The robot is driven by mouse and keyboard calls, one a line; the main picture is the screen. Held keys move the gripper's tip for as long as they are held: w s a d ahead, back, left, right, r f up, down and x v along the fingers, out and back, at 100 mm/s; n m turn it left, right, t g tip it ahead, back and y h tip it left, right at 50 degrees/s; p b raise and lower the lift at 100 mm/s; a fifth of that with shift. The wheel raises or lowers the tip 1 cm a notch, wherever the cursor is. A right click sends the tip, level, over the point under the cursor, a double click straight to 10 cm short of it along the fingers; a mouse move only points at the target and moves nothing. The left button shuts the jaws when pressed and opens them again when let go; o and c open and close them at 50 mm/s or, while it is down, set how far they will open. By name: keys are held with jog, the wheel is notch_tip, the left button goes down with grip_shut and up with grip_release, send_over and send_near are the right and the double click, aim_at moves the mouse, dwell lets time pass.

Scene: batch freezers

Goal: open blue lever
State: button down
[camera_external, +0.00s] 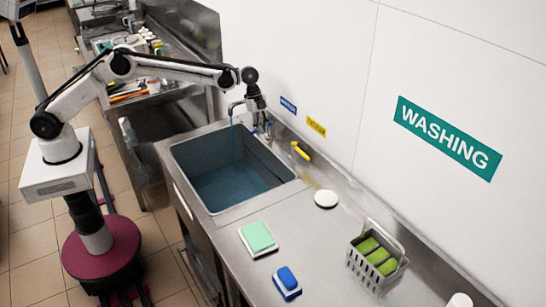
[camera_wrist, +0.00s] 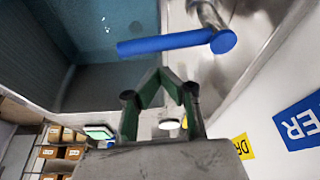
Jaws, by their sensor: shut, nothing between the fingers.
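The blue lever (camera_wrist: 165,43) shows in the wrist view as a round-ended bar lying almost level across the picture, just beyond my fingertips. Its round cap is at the right end, by a metal fitting. My gripper (camera_wrist: 160,72) is shut and empty, with its green fingers meeting below the bar in the picture. A small gap shows between the fingertips and the bar. In the external view my gripper (camera_external: 262,119) is down by the tap at the back edge of the sink. There the blue lever (camera_external: 268,129) is small and partly hidden by my gripper.
The sink (camera_external: 205,145) holds bluish water, with white specks on it in the wrist view. A yellow lever (camera_external: 300,151) stands right of the tap. The wall is close behind.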

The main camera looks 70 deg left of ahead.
jog(key=shift+s+a+f, duration=0.1)
jog(key=shift+s+a, duration=0.05)
jog(key=shift+a, duration=0.3)
jog(key=shift+s+a+f, duration=0.1)
jog(key=shift+s+a, duration=0.05)
jog(key=shift+a, duration=0.25)
jog(key=shift+s+a+f+b, duration=0.15)
jog(key=shift+s+a+b, duration=0.15)
jog(key=shift+a+b, duration=0.35)
jog(key=shift+a, duration=0.15)
